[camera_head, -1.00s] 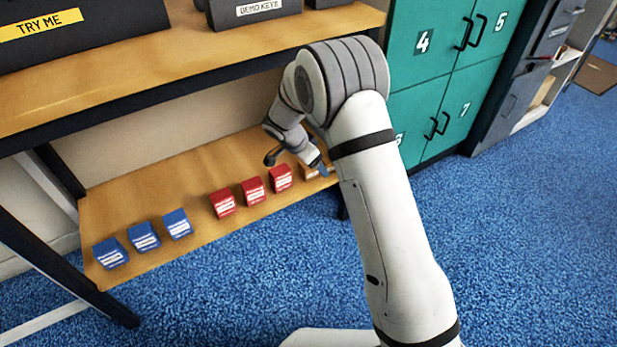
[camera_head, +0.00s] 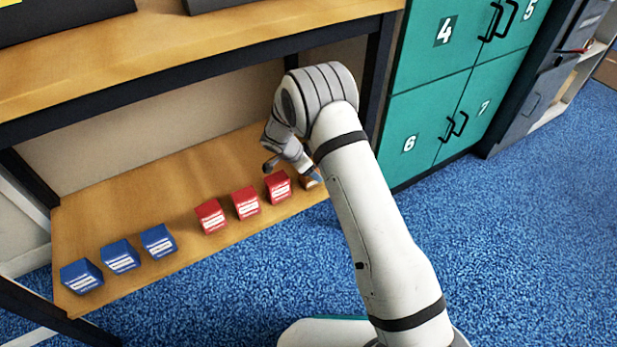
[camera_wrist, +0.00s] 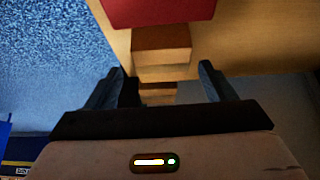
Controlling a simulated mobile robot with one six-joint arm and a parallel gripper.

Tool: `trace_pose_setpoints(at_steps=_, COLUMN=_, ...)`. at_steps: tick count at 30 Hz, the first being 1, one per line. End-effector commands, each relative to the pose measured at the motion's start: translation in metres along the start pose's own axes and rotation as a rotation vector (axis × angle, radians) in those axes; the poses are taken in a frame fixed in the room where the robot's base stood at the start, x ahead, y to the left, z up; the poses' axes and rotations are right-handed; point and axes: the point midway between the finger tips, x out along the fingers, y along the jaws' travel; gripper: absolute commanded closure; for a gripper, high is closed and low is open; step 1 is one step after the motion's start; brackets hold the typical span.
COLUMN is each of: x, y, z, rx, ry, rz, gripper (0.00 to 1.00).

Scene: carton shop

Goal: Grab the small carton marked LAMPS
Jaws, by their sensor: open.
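No label reads clearly enough to show LAMPS. On the lower shelf (camera_head: 190,185), part of a small brown carton (camera_head: 312,183) shows beside my gripper (camera_head: 309,176), mostly hidden by the arm. In the wrist view, a brown carton (camera_wrist: 160,42) stands ahead of my open gripper (camera_wrist: 160,82). Further brown box surfaces (camera_wrist: 158,92) show between the fingers, partly hidden by the gripper body. I cannot tell whether the fingers touch anything.
Three red cartons (camera_head: 245,202) and three blue cartons (camera_head: 120,256) line the shelf; a red one (camera_wrist: 158,10) tops the wrist view. The upper shelf (camera_head: 200,45) overhangs. Green lockers (camera_head: 430,120) stand right. Blue carpet (camera_head: 520,250) is clear in front.

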Motion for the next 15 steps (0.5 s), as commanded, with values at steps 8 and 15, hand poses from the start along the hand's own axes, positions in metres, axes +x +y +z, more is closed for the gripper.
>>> trace_pose_setpoints(at_steps=8, x=0.04, y=-0.004, z=0.008, rx=-0.005, ry=0.0, rz=-0.001, gripper=0.23)
trace_pose_setpoints(at_steps=15, x=0.04, y=-0.005, z=0.007, rx=-0.007, ry=0.0, rz=-0.003, gripper=0.23)
